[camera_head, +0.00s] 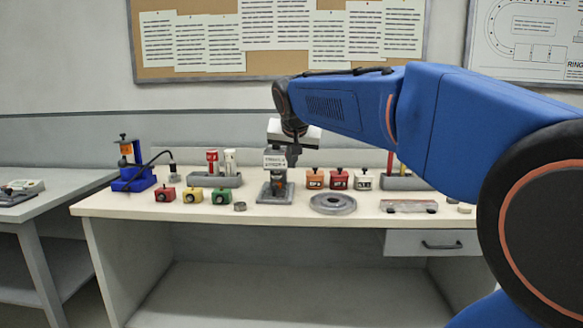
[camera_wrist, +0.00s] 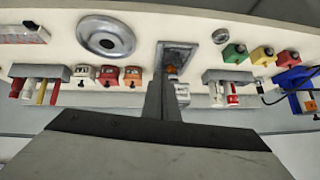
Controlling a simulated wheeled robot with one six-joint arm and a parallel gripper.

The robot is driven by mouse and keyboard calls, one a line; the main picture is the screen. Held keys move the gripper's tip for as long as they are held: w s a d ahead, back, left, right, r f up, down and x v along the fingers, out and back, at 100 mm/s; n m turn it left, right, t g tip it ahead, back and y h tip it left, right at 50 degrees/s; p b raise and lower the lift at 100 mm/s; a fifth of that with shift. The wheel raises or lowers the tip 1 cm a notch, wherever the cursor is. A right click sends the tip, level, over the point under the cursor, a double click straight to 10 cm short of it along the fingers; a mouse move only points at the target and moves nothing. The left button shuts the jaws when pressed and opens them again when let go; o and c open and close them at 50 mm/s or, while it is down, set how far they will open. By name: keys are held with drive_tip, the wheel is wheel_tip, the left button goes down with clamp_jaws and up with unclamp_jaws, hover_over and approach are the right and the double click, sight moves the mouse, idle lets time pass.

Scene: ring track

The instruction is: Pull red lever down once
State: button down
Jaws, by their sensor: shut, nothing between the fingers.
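A grey-based stand (camera_head: 275,192) with a white lettered plate stands at the middle of the bench. It also shows in the wrist view (camera_wrist: 176,50), where a small orange-red part (camera_wrist: 173,69) sits by my fingertips. This may be the red lever; its shape and angle are mostly hidden.
A red block (camera_head: 165,194), yellow block (camera_head: 193,195) and green block (camera_head: 221,196) lie left of the stand. A blue device (camera_head: 135,178) with a cable stands further left. A round grey dish (camera_head: 333,204) and several small boxes (camera_head: 338,179) are to the right.

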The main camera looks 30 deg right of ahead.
drive_tip(key=shift+s+a+r, duration=0.4)
drive_tip(key=shift+s+r, duration=0.05)
drive_tip(key=shift+s, duration=0.25)
drive_tip(key=shift+s+a+r, duration=0.35)
drive_tip(key=shift+s+r, duration=0.05)
drive_tip(key=shift+s, duration=0.3)
drive_tip(key=s+a+f+n+g+y, duration=0.1)
drive_tip(key=s+a+f, duration=0.5)
drive_tip(key=s+f, duration=0.8)
drive_tip(key=s+a+f+n+g+y, duration=0.1)
drive_tip(key=s+a+f+n+y, duration=0.2)
drive_tip(key=s+f, duration=1.1)
drive_tip(key=a+f+n, duration=0.1)
drive_tip(key=a+n, duration=0.2)
drive_tip(key=shift+a+f+g, duration=0.15)
drive_tip(key=shift+f+g, duration=0.15)
drive_tip(key=shift+g, duration=0.1)
drive_tip(key=c, duration=2.5)
unclamp_jaws()
